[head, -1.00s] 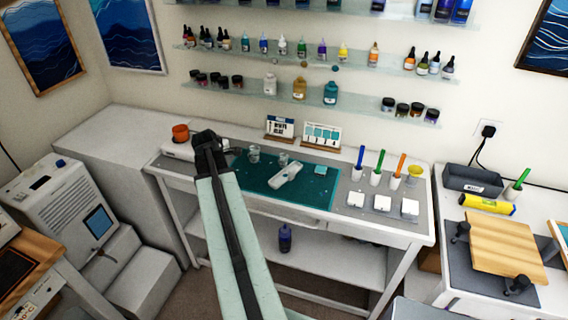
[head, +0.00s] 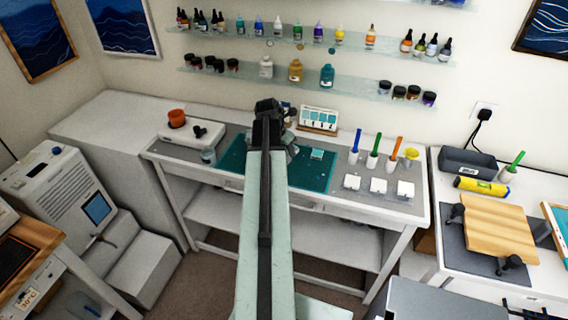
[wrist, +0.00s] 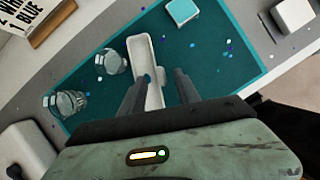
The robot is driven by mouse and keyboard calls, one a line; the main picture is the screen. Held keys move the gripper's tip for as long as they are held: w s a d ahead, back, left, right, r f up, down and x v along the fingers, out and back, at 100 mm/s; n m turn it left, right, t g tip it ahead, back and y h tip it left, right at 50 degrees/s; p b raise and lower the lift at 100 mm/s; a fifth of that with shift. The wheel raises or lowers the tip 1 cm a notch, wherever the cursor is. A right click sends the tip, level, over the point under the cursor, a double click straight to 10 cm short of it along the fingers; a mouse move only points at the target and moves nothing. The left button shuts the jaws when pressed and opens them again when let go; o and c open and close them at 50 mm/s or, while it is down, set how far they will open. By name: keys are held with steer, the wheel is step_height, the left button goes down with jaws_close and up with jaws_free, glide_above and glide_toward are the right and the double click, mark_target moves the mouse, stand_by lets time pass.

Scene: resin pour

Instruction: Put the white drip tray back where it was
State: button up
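The white drip tray (wrist: 144,58) is a long, shallow, rounded tray lying on the teal mat (wrist: 215,62). In the wrist view, my gripper (wrist: 160,76) has its two dark fingers apart, with the near part of the tray showing between them. I cannot tell how far above the tray the fingertips are, and nothing is visibly held. In the head view, my arm hides the tray and most of my gripper; the mat (head: 312,180) shows to the right of the arm.
Two clear cups (wrist: 110,62) (wrist: 66,103) stand left of the tray. A teal-topped square (wrist: 182,12) lies on the mat. A white device with an orange cup (head: 177,117) stands at the bench's left; white square pieces (head: 378,186) and upright colored tools (head: 375,148) are at the right.

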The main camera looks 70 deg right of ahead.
steer(key=b+x, duration=0.2)
steer(key=x, duration=0.1)
steer(key=shift+d+f, duration=0.15)
steer(key=shift+f, duration=0.2)
steer(key=shift+r, duration=0.15)
steer(key=shift+c, duration=0.3)
jaws_close()
stand_by(0.6)
